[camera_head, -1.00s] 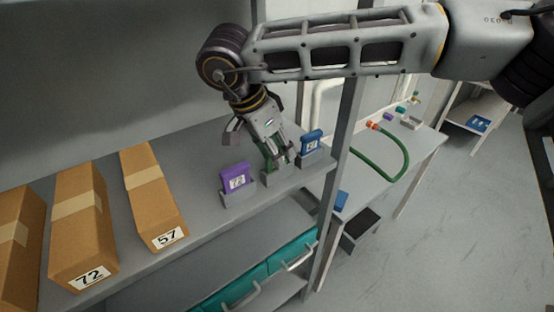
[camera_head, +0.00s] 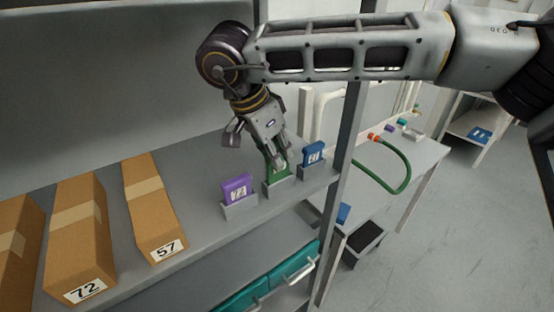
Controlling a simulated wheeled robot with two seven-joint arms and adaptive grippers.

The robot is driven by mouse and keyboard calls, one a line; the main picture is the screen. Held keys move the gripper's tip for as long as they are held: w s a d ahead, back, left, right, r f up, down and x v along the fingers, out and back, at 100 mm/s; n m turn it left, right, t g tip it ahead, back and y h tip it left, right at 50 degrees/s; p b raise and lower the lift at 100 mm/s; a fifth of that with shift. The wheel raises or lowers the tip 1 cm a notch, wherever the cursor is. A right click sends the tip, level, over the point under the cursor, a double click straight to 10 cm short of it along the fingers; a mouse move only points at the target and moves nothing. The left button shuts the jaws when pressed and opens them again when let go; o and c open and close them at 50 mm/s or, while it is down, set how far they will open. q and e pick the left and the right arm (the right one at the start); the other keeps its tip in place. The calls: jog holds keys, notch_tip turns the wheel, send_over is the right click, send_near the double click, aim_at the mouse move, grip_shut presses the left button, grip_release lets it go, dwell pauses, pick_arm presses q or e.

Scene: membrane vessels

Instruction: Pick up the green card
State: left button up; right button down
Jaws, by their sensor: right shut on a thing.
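The green card (camera_head: 275,176) stands upright in a small grey holder (camera_head: 279,187) on the shelf, between a purple card (camera_head: 238,189) on the left and a blue card (camera_head: 313,153) on the right. My right gripper (camera_head: 276,163) reaches down onto the green card and is shut on its upper part. The fingers hide part of the card. The card's lower edge is at its holder; I cannot tell how deep it sits. My left gripper is not in view.
Cardboard boxes marked 72 (camera_head: 80,250) and 57 (camera_head: 155,215) stand on the shelf (camera_head: 205,225) at left. A grey post (camera_head: 343,165) rises right of the cards. Teal drawers (camera_head: 270,280) are below. A bench (camera_head: 418,160) with a green hose (camera_head: 402,165) is beyond.

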jog(key=shift+r, duration=0.6)
jog(key=shift+s+d+r+b, duration=0.1)
jog(key=shift+s+b, duration=0.05)
jog(key=shift+b, duration=0.2)
jog(key=s+d+b, duration=0.5)
jog(key=s+d, duration=0.5)
jog(key=s, duration=0.4)
jog(key=shift+s+d, duration=0.15)
jog(key=shift+d, duration=0.05)
